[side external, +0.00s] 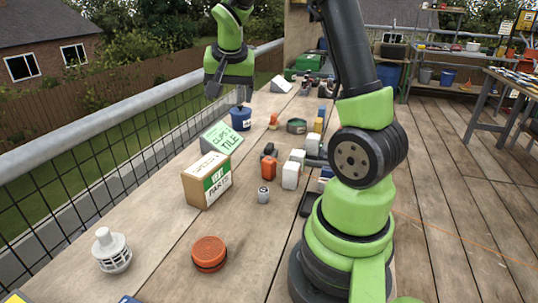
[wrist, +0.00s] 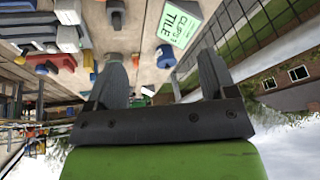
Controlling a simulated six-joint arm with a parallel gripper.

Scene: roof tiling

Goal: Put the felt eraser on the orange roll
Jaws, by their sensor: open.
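The orange roll (side external: 209,252) lies flat on the near part of the bench in the side view, with nothing on top of it. I cannot tell for sure which of the small blocks is the felt eraser; several stand in the cluster along the bench's right side. My gripper (side external: 228,92) is raised over the far left part of the bench, near the blue bucket, well away from the orange roll. In the wrist view its two fingers (wrist: 162,62) are spread apart with nothing held between them.
A parts box (side external: 207,181) and a green-and-white tile box (side external: 221,138) stand left of centre. The blue bucket (side external: 240,118) is behind them. A grey slotted cap (side external: 111,252) and a small grey cylinder (side external: 263,194) are nearer. A railing (side external: 100,127) runs along the left.

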